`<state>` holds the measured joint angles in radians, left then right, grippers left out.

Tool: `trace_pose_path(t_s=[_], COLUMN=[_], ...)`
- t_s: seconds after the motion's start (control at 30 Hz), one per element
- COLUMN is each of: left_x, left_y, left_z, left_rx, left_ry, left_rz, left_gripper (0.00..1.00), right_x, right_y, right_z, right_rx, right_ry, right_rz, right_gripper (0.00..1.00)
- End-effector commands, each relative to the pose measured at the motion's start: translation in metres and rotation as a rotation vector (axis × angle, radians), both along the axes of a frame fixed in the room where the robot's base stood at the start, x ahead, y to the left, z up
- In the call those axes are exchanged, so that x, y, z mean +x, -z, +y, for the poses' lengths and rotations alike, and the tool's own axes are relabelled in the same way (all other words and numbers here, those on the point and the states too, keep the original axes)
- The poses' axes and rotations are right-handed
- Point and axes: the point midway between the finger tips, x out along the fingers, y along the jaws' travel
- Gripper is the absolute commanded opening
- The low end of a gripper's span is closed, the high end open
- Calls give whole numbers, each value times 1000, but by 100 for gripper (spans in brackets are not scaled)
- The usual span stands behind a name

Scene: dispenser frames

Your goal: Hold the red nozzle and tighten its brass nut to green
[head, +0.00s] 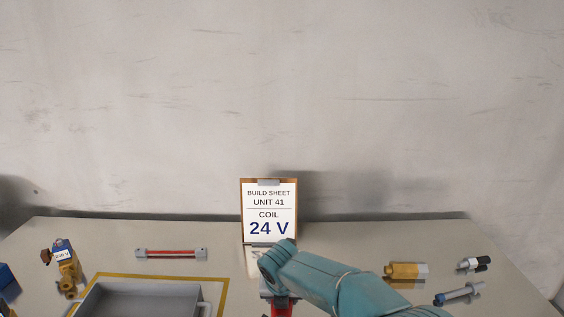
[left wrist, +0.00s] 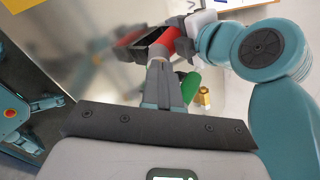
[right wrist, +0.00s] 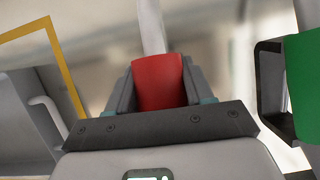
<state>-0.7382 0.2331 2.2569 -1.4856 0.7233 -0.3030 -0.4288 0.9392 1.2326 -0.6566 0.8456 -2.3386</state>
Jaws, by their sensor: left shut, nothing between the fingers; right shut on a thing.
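The red nozzle (right wrist: 157,82) sits between the fingers of my right gripper (right wrist: 158,75), which is shut on it. A pale grey tube (right wrist: 151,25) rises behind it in the right wrist view. In the head view a small red part (head: 283,309) shows under my right arm. In the left wrist view a red part (left wrist: 167,42) shows just beyond the fingertips of my left gripper (left wrist: 160,66), which is shut and empty. I cannot tell whether they touch. A green part (left wrist: 190,88) shows beside those fingers. I cannot make out the brass nut on the nozzle.
A grey tray (head: 140,300) stands inside a yellow outline at front left. A build sheet (head: 269,210) stands at the back. A brass fitting (head: 405,271) and metal fittings lie right. A red-and-grey bar (head: 171,253) and a brass valve (head: 68,268) lie left.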

Motion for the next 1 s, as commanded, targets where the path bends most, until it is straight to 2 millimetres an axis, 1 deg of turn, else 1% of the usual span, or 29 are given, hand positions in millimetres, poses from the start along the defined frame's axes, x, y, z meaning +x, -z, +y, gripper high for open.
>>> trace_pose_path(t_s=[0.03,0.2,0.4,1.0], left_x=[6,21,29,29], left_y=[6,19,26,27], left_z=[0,0,0,-3], left_rx=[2,0,-1,-1], left_ry=[-1,-1,-1,2], left_rz=[3,2,0,0], left_gripper=[0,0,0,0], right_x=[0,0,0,0], right_y=[-1,-1,0,0], right_z=[0,0,0,0], right_rx=[1,0,0,0], right_ry=[0,0,0,0], right_rz=[-2,-2,-1,-1], right_gripper=[0,0,0,0])
